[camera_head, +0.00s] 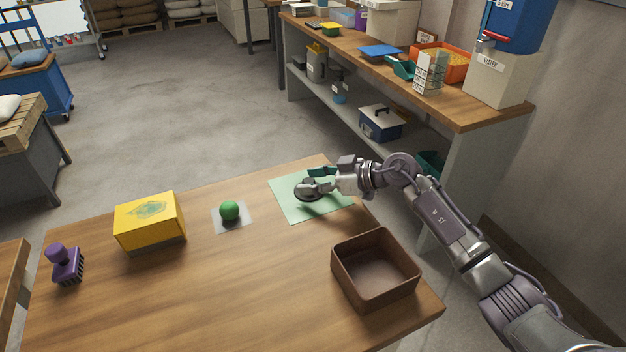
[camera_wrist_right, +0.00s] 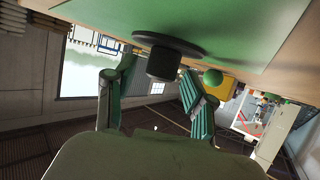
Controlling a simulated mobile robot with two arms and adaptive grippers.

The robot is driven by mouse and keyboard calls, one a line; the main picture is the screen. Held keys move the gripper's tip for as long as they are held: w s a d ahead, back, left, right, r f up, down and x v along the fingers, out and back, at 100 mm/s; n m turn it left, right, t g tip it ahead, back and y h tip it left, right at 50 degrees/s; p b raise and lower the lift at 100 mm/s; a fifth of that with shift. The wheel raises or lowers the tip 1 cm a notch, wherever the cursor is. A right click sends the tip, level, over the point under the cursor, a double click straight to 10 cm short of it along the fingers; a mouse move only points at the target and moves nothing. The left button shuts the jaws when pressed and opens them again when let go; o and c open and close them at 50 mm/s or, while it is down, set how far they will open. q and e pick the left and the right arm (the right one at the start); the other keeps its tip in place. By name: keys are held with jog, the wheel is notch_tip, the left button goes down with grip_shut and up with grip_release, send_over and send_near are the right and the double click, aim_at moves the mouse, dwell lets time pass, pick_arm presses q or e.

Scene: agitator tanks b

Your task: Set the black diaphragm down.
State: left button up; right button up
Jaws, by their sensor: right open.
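The black diaphragm (camera_head: 303,193) is a dark disc with a short stub. It lies at the left part of the green mat (camera_head: 284,208) on the wooden table. In the right wrist view the disc (camera_wrist_right: 190,46) appears flat against the mat, its stub (camera_wrist_right: 163,66) pointing away from it. My right gripper (camera_head: 316,184) is at the diaphragm and hides part of it. In the wrist view its green-padded fingers (camera_wrist_right: 157,74) are spread apart, one on each side of the stub, with gaps visible. My left gripper is not in view.
A green ball (camera_head: 229,210) sits on a small grey square (camera_head: 243,226) left of the mat. A yellow box (camera_head: 150,222) and a purple stamp-like object (camera_head: 66,264) stand farther left. An open brown box (camera_head: 375,270) stands near the right edge. The table's front middle is clear.

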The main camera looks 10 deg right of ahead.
jog(key=shift+r, duration=0.1)
jog(key=v, duration=1.2)
